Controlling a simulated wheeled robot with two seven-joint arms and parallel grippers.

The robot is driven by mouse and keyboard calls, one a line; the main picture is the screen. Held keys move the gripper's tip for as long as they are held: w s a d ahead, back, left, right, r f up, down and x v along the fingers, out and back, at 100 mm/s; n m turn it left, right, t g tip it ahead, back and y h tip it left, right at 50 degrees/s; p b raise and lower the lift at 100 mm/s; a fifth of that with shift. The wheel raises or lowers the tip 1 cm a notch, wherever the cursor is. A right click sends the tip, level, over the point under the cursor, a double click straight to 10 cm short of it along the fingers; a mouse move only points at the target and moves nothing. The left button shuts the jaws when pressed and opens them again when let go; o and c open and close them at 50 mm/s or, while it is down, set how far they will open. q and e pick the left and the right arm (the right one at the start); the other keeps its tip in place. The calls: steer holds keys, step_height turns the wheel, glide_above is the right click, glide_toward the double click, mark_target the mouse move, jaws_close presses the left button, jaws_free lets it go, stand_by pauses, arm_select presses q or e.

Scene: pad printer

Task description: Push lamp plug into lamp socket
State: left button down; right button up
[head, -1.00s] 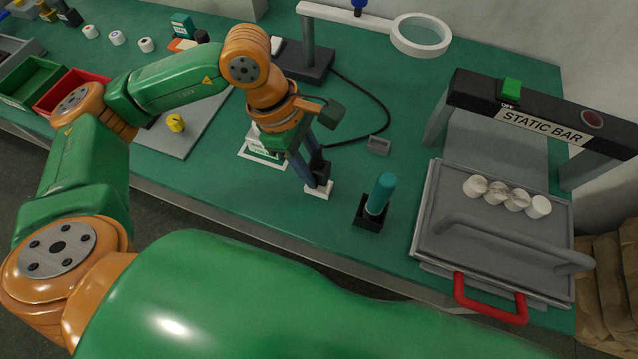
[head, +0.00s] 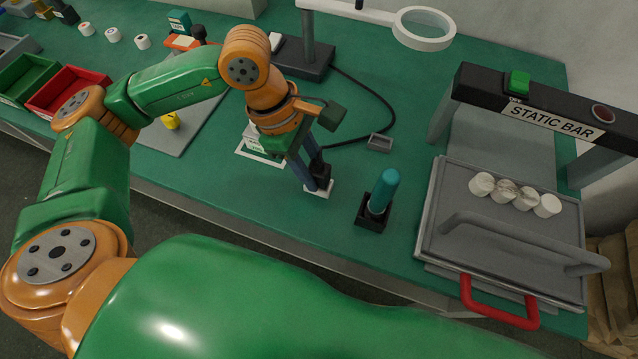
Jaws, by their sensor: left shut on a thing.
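My left gripper (head: 312,178) points down over the bench, its dark fingers shut on a black plug (head: 319,169), mostly hidden between them. A black cable (head: 386,98) runs from the ring lamp's base and curves back to the gripper. The fingertips are right at a small white plate (head: 322,191) on the bench, which looks like the lamp socket; its middle is covered. I cannot tell how deep the plug sits. My right gripper is not in view.
The ring lamp (head: 424,29) stands behind. A small grey holder (head: 380,142) and a teal-handled tool in a black block (head: 373,213) are to the right. Further right are a grey tray (head: 450,190) with white pieces and the static bar (head: 540,115). Red and green bins are left.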

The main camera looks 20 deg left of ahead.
arm_select(q)
steer(key=shift+f+b, duration=0.35)
steer(key=shift+b, duration=0.15)
